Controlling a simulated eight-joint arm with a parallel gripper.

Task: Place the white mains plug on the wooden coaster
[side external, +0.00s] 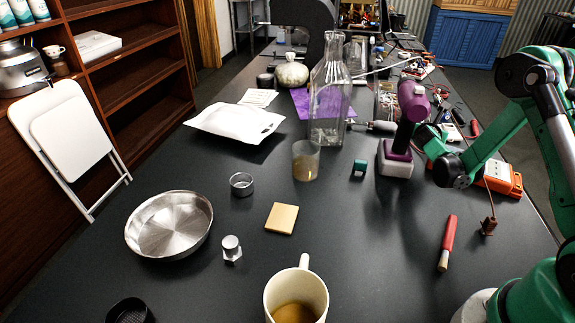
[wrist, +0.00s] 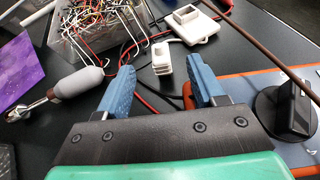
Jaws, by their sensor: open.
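The wooden coaster (side external: 282,218) is a pale square lying flat on the dark table, left of centre in the side view. In the wrist view, a small white slotted block (wrist: 162,60) that looks like the mains plug lies on the table beyond and between my fingertips. I cannot pick it out in the side view. My gripper (wrist: 162,74) is open, with its blue fingers apart and nothing held between them. In the side view my fingers are not clearly visible near the purple drill, far to the right of the coaster.
A white part with a square opening (wrist: 195,26) lies beyond the block. A wire bin (wrist: 92,28), a grey-handled tool (wrist: 82,83) and an orange-edged device (wrist: 245,88) surround my gripper. The purple drill (side external: 399,150), glass bottle (side external: 329,105) and beaker (side external: 306,162) stand between there and the coaster.

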